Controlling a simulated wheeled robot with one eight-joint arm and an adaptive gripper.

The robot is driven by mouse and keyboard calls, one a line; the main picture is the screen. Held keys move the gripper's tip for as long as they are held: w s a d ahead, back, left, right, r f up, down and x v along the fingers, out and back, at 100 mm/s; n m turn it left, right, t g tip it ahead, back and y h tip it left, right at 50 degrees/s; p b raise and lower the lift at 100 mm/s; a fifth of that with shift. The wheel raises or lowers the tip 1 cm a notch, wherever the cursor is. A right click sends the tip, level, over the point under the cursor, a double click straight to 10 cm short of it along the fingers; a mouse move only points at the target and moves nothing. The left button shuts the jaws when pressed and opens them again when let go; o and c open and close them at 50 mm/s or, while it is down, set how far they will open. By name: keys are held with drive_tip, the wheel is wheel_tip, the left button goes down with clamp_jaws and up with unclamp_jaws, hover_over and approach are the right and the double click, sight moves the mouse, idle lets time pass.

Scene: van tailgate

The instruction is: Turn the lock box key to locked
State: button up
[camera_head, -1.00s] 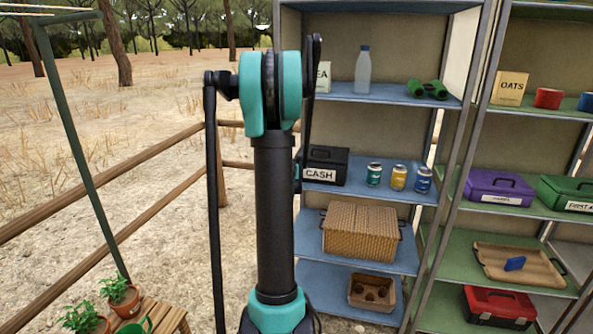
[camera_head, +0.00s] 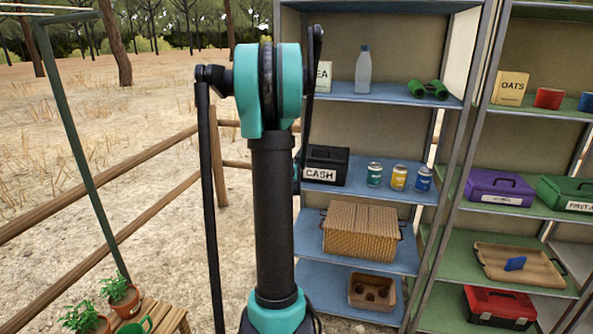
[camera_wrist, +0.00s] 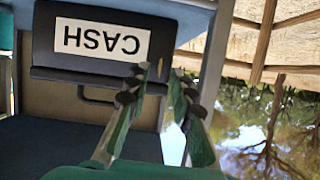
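The black lock box (camera_head: 327,155) with a white CASH label stands on the blue shelf in the head view, partly behind my arm. In the wrist view, which is upside down, the box (camera_wrist: 65,28) shows close up with its label and dark handle. My gripper (camera_wrist: 159,76) points at the box face beside the label, its two green and dark fingers apart. A small yellowish piece (camera_wrist: 161,66), perhaps the key, shows between the fingertips; its turn position is too small to read. No contact is clear. My gripper is hidden in the head view.
Three cans (camera_head: 398,177) stand right of the box on the same shelf. A wooden fence (camera_head: 100,190) runs at left.

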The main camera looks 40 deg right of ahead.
drive_tip(key=v, duration=0.8)
drive_tip(key=shift+s+a+r, duration=0.15)
drive_tip(key=shift+s+a, duration=0.1)
drive_tip(key=shift+a, duration=0.05)
drive_tip(key=s+a+f+n+g+y, duration=0.1)
drive_tip(key=s+a+f+n+y, duration=0.2)
drive_tip(key=a, duration=0.8)
drive_tip(key=s+a+f+n+g+y, duration=0.2)
drive_tip(key=s+a+f, duration=0.5)
drive_tip(key=s+a, duration=0.4)
drive_tip(key=s+a+f+n+g+y, duration=0.1)
drive_tip(key=s+a+f+n+y, duration=0.4)
drive_tip(key=a, duration=0.8)
drive_tip(key=shift+s+f+g, duration=0.35)
drive_tip(key=shift+s+g, duration=0.05)
drive_tip(key=shift+s, duration=0.65)
